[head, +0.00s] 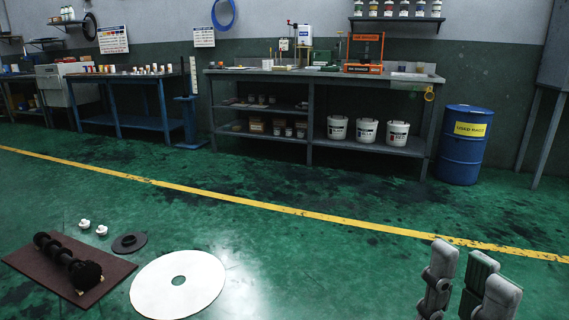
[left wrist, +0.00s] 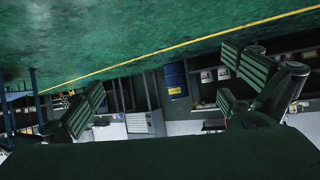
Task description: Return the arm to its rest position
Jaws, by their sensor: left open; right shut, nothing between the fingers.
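My right gripper (head: 468,275) shows at the bottom right of the head view, its grey fingers pointing up above the green floor. It is shut and holds nothing. The rest of that arm is out of the picture. My left gripper (left wrist: 160,82) shows in the left wrist view, with its dark ribbed fingers wide apart and nothing between them. It is open. The room appears upside down in that view. My left arm does not show in the head view.
On the floor at the lower left lie a brown board (head: 105,271) with a dark shaft (head: 68,262), a white disc (head: 200,290), a dark ring (head: 129,243) and two small white parts. A workbench (head: 320,73) and a blue drum (head: 464,145) stand far back. The middle floor is clear.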

